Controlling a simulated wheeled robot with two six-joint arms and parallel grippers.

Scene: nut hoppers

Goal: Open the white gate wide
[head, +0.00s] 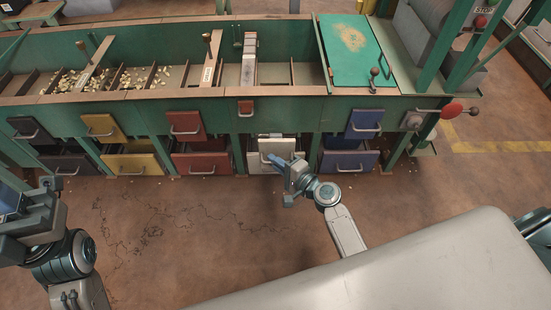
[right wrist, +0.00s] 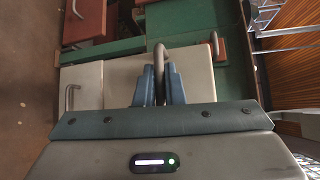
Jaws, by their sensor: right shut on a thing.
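The white gate (head: 280,146) is on the front of the green hopper bench, at the lower middle of the head view. A white bin (head: 290,164) with its own handle sits just below it. My right gripper (head: 270,158) reaches up to the gate. In the right wrist view my right gripper (right wrist: 157,87) is shut on the gate's grey bar handle (right wrist: 159,57), with the white gate panel (right wrist: 192,65) behind the fingers. The handle's lower part is hidden between the fingers. My left gripper (head: 18,205) is at the left edge, away from the bench; its jaw state is unclear.
Red (head: 187,124), yellow (head: 103,128), black (head: 30,130) and blue (head: 364,123) gates flank the white one, each above a bin. A red-knobbed lever (head: 450,110) sticks out at right. The floor (head: 170,240) before the bench is clear.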

